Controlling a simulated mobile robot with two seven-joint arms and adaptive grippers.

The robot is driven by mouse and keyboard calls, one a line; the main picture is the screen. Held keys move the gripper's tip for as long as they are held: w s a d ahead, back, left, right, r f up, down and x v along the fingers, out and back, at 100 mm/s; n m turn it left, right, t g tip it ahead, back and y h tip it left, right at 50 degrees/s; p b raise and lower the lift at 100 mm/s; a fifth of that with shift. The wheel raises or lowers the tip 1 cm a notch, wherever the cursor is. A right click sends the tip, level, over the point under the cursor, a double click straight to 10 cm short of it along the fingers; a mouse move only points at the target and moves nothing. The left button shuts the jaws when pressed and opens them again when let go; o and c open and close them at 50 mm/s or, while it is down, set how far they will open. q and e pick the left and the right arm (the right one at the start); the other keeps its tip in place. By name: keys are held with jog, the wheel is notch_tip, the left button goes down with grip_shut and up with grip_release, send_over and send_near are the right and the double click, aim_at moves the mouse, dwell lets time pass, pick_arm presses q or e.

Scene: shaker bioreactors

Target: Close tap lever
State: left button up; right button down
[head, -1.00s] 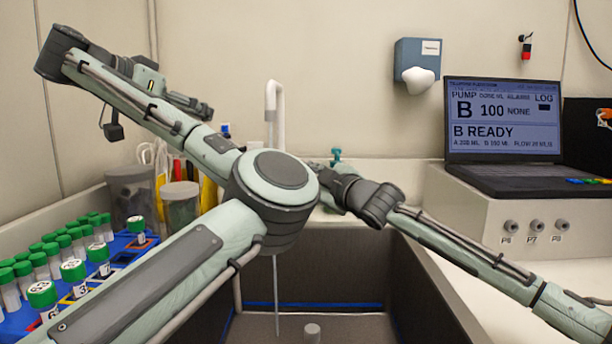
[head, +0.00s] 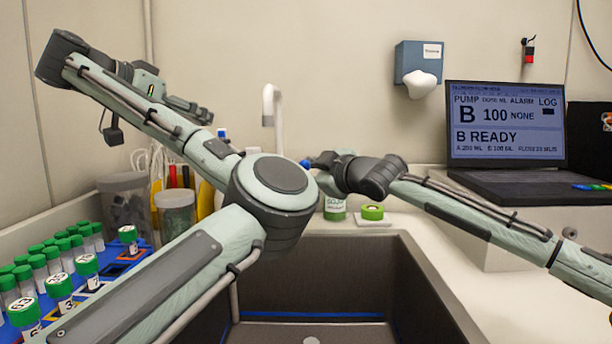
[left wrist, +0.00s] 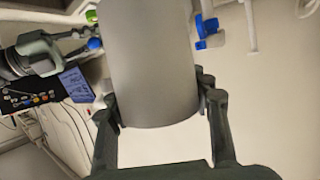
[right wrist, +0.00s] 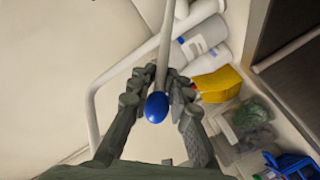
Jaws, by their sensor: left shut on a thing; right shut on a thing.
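The tap spout (head: 267,105) rises behind the sink. No water stream shows below it, though my left arm covers part of that space. The tap lever (right wrist: 163,50) is a thin pale rod with a blue round knob (right wrist: 156,107). My right gripper (right wrist: 157,88) is shut around the lever just by the knob. The knob also shows at that gripper's tips in the head view (head: 305,165). My left gripper (left wrist: 160,105) is shut on a large plain grey cylinder (left wrist: 150,60). In the head view I cannot make out this cylinder at the left gripper (head: 190,108).
The dark sink (head: 310,275) lies below both arms. A rack of green-capped tubes (head: 145,262) and clear jars (head: 176,215) stand at left. A laptop (head: 505,130) stands at right.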

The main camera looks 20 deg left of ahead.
jog(key=shift+r, duration=0.2)
jog(key=c, duration=1.6)
grip_release()
jog(key=shift+a, duration=0.1)
jog(key=shift+f, duration=0.1)
jog(key=shift+s+d, duration=0.35)
jog(key=shift+d, duration=0.1)
jog(key=v, duration=1.1)
